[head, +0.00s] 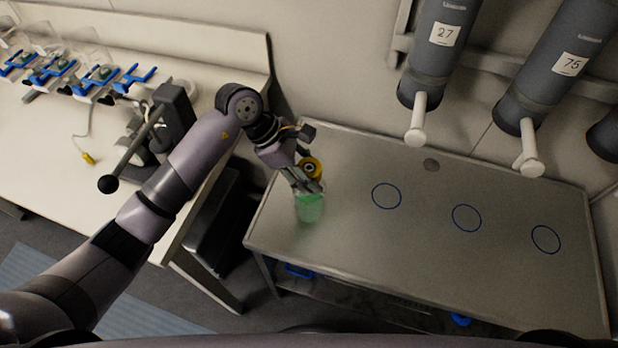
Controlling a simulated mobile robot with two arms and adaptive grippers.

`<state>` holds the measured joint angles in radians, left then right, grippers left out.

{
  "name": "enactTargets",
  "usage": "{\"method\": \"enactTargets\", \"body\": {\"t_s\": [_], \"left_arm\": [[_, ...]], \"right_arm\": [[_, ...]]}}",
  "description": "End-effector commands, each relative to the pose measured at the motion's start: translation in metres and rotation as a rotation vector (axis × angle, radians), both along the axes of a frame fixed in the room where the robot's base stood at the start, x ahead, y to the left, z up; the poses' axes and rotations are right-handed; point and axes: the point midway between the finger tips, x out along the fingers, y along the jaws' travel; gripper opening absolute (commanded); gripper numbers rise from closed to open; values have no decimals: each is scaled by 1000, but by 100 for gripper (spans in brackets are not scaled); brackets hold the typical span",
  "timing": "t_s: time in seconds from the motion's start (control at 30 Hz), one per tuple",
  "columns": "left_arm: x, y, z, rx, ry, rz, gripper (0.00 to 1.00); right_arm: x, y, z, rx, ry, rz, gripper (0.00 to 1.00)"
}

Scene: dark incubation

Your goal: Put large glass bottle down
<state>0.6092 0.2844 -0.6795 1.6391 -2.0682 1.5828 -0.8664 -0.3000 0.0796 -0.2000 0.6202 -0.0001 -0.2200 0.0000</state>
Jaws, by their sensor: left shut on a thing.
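The large glass bottle (309,209) is see-through with green contents. It is at the left end of the grey metal table (350,240). My left gripper (312,186) is shut on the bottle's upper part, and its fingers hide some of it. A yellow-orange ring-shaped thing (311,167) shows right behind the fingers; I cannot tell whether it is the bottle's cap. I cannot tell whether the bottle's base touches the table. My right gripper is not in view.
Three blue circles (387,196) are marked on the clear middle and right of the table. Grey cylinders with white spouts (420,119) hang over its back edge. A white bench (60,150) with blue stands is at left.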

Motion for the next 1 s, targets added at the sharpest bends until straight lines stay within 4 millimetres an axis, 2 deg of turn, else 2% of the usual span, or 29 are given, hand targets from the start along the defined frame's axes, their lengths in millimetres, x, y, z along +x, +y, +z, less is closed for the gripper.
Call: {"method": "enactTargets", "body": {"t_s": [0.23, 0.67, 0.7, 1.0], "left_arm": [[0, -1, -30, -4, 1, 1, 0], [0, -1, -38, -2, -1, 0, 0], [-1, 0, -37, 0, 1, -1, 45], [-1, 0, -37, 0, 1, 0, 62]], "right_arm": [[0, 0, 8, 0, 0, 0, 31], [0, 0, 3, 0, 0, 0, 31], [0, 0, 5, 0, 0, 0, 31], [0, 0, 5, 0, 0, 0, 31]]}}
